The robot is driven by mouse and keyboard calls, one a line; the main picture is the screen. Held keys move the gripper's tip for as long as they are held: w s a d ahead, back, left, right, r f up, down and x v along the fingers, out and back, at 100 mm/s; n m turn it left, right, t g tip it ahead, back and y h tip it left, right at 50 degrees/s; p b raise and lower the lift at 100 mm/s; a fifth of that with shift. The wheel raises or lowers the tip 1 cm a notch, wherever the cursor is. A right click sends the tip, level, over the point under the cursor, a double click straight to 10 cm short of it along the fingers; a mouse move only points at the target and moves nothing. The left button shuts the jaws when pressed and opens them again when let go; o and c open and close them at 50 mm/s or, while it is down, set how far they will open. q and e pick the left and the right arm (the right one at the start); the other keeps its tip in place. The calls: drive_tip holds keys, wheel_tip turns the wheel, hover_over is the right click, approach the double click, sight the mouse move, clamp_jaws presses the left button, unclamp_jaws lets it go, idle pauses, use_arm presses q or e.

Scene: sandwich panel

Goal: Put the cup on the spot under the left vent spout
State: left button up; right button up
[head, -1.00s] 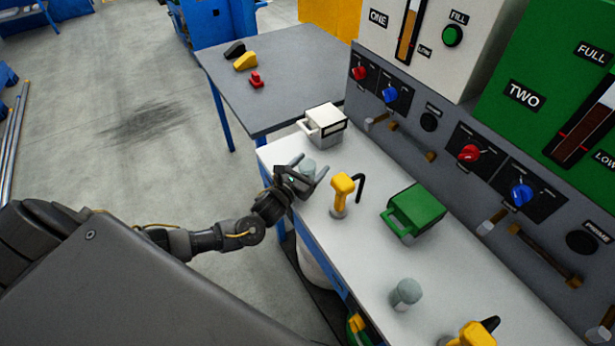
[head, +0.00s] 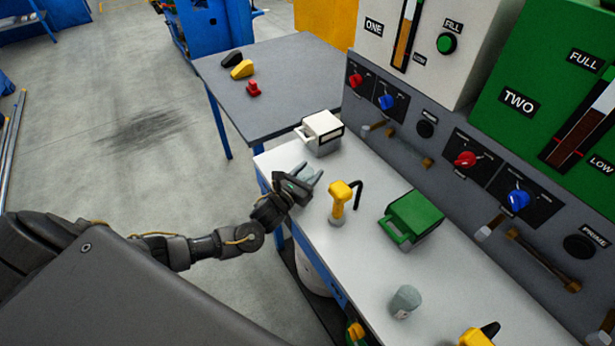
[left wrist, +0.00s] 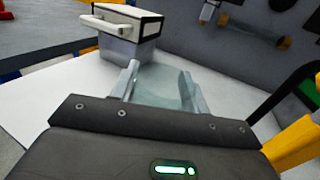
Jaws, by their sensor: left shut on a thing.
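My left gripper (head: 308,176) is shut on a grey-green cup (head: 302,172) at the left edge of the white bench top. In the left wrist view the cup (left wrist: 165,90) sits between the two fingers; its lower part is hidden by the gripper body. A second grey-green cup (head: 404,301) stands farther right on the bench. A short pale-tipped spout (head: 372,126) sticks out low on the left of the panel, and a similar one (head: 489,228) farther right. I cannot tell which part is the vent spout or see a marked spot. My right gripper is out of view.
A white box with a handle (head: 321,130) stands behind the gripper. A yellow-handled tool with a black hook (head: 340,200) stands close to its right, then a green box (head: 414,215). Another yellow piece (head: 478,337) is at the bottom. Bare bench lies between them.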

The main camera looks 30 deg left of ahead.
use_arm(q)
drive_tip(key=shift+r, duration=0.35)
wheel_tip(320, 180, up, 3)
drive_tip(key=shift+s+f, duration=0.15)
drive_tip(key=shift+f, duration=0.05)
drive_tip(key=s+d+r+p, duration=0.2)
drive_tip(key=s+d+r, duration=0.3)
drive_tip(key=s+r, duration=0.4)
drive_tip(key=shift+s+d+r, duration=0.25)
drive_tip(key=shift+s+d, duration=0.15)
drive_tip(key=shift+s, duration=1.3)
